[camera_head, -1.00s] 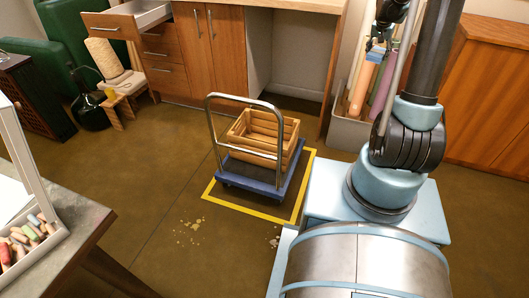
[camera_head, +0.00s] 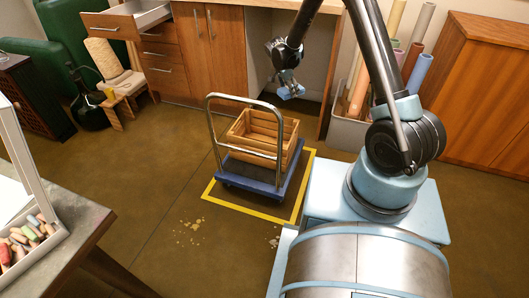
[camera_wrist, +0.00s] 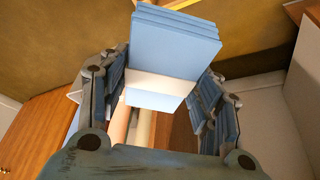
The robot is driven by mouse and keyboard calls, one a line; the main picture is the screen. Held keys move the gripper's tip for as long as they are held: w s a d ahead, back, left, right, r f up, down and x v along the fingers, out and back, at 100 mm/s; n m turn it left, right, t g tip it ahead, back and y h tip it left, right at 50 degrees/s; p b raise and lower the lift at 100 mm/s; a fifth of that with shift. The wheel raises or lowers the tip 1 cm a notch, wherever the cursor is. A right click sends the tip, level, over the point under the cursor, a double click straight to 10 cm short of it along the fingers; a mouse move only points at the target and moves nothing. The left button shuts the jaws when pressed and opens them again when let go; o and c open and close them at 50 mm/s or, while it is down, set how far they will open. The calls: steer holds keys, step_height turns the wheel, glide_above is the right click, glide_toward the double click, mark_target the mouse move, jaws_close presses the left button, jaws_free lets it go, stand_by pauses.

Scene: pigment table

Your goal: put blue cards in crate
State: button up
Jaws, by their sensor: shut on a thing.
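The blue cards (camera_wrist: 172,45) are a stack with a pale band around it, seen large in the wrist view. My gripper (camera_wrist: 163,95) is shut on the stack, its two fingers at the left and right. In the head view my gripper (camera_head: 287,85) hangs in the air to the upper right of the crate, with the blue cards (camera_head: 291,93) at its tip. The wooden slatted crate (camera_head: 250,138) stands on a blue trolley (camera_head: 240,177). The crate's inside is only partly visible behind the trolley's handle.
The trolley's metal handle (camera_head: 209,110) rises in front of the crate. Yellow tape (camera_head: 255,213) outlines the floor around it. A bin of rolled tubes (camera_head: 346,130) stands right of the crate. A workbench with drawers (camera_head: 207,50) is behind. Open floor lies left.

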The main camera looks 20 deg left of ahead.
steer(key=s+a+f+m, duration=0.1)
steer(key=s+a+f, duration=0.6)
steer(key=a, duration=0.1)
steer(key=shift+g, duration=0.3)
step_height(320, 180, down, 27)
steer(key=shift+s+d+r, duration=0.1)
steer(key=shift+s+r, duration=0.05)
steer(key=shift+r, duration=0.05)
steer(key=o, duration=1.3)
steer(key=shift+r, duration=0.15)
steer(key=v, duration=1.1)
steer(key=shift+s+a+r, duration=0.15)
steer(key=shift+a+r, duration=0.1)
steer(key=shift+r, duration=0.05)
